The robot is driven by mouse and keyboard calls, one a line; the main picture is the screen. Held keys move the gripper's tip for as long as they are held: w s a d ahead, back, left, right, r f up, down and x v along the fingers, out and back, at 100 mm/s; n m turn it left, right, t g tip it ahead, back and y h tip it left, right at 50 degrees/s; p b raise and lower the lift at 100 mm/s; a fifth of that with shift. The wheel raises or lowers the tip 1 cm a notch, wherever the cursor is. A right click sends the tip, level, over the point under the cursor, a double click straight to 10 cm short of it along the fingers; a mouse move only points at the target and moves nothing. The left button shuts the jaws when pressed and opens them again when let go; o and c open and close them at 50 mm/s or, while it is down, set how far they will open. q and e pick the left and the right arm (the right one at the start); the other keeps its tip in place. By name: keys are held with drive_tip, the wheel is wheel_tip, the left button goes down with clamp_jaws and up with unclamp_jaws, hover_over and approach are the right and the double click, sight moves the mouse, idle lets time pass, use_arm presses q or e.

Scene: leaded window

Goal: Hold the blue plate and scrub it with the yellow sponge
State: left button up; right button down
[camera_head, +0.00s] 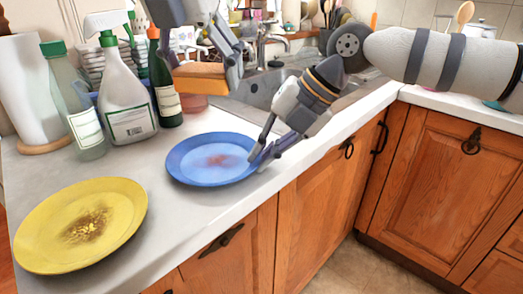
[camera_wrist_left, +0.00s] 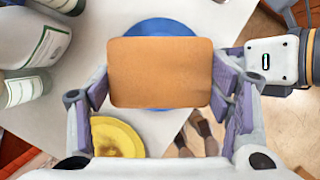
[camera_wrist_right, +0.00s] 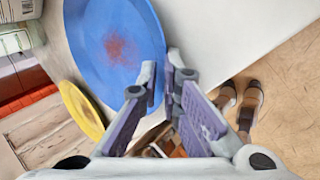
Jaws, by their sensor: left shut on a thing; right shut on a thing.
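The blue plate (camera_head: 213,160), with a reddish stain in its middle, is at the counter's front edge. I cannot tell whether it rests flat or is slightly raised. My right gripper (camera_head: 262,157) is shut on its right rim; the right wrist view also shows the plate (camera_wrist_right: 112,45) between the fingertips. My left gripper (camera_head: 212,58) is shut on the sponge (camera_head: 201,78), which has a yellow-orange body and a brownish face. It holds the sponge above and behind the plate, apart from it. In the left wrist view the sponge (camera_wrist_left: 160,72) hides most of the plate (camera_wrist_left: 160,27).
A yellow plate (camera_head: 82,225) with a brown stain lies at the front left of the counter (camera_head: 160,215). A spray bottle (camera_head: 125,105), a green-capped bottle (camera_head: 75,110) and a dark bottle (camera_head: 163,85) stand behind. The sink (camera_head: 262,88) is at the back.

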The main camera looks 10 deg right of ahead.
use_arm(q)
approach(217, 160)
drive_tip(key=x, duration=0.5)
drive_tip(key=shift+w+d, duration=0.1)
drive_tip(key=shift+w, duration=0.25)
drive_tip(key=shift+f, duration=0.7)
idle(0.4)
